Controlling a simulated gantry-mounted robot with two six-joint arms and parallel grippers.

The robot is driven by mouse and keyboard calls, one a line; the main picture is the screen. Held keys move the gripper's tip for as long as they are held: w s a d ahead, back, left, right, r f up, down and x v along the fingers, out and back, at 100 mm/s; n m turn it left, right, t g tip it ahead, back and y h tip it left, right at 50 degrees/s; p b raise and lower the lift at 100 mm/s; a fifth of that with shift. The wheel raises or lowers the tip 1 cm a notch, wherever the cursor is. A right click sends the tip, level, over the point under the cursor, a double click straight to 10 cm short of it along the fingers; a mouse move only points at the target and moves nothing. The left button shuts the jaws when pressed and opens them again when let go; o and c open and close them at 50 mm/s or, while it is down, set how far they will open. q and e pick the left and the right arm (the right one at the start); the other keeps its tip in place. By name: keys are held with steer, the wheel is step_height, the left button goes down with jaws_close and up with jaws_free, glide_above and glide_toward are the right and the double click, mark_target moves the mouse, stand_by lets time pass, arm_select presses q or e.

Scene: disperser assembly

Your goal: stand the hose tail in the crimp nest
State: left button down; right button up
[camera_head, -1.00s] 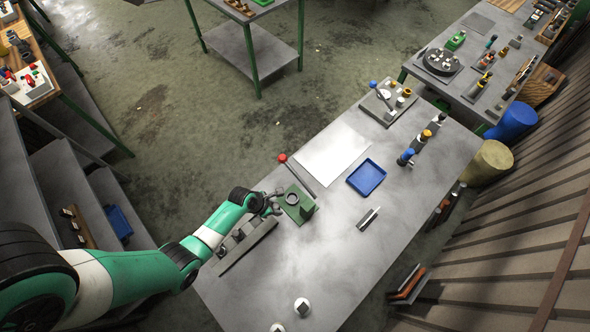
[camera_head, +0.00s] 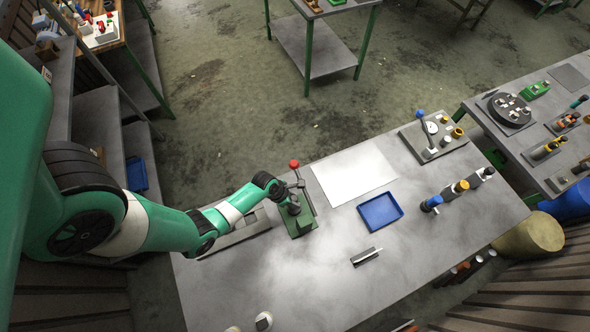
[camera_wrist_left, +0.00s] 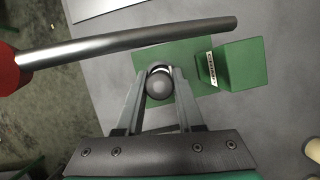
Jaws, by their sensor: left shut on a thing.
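My left gripper (camera_head: 291,207) is at the green crimping fixture (camera_head: 304,229) on the near side of the grey table. In the left wrist view its two fingers (camera_wrist_left: 160,80) are shut on a grey metal piece with a round end, which I take to be the hose tail (camera_wrist_left: 159,86). I see it nearly end-on, over the fixture's green base plate (camera_wrist_left: 190,52). The crimp nest is mostly hidden behind the piece and fingers, so I cannot tell whether the piece is seated. My right gripper is not in view.
The fixture's steel lever (camera_wrist_left: 130,45) with its red knob (camera_head: 294,163) passes close to the gripper. A green block (camera_wrist_left: 252,63) stands beside it. A white sheet (camera_head: 353,173), blue tray (camera_head: 381,210) and small metal part (camera_head: 366,256) lie to the right.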

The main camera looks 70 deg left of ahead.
arm_select(q)
steer(key=shift+f, duration=0.2)
steer(key=shift+f+b, duration=1.05)
steer(key=shift+f, duration=0.8)
steer(key=shift+f, duration=0.25)
steer(key=c, duration=0.5)
jaws_free()
steer(key=shift+r, duration=0.1)
steer(key=shift+c, duration=0.2)
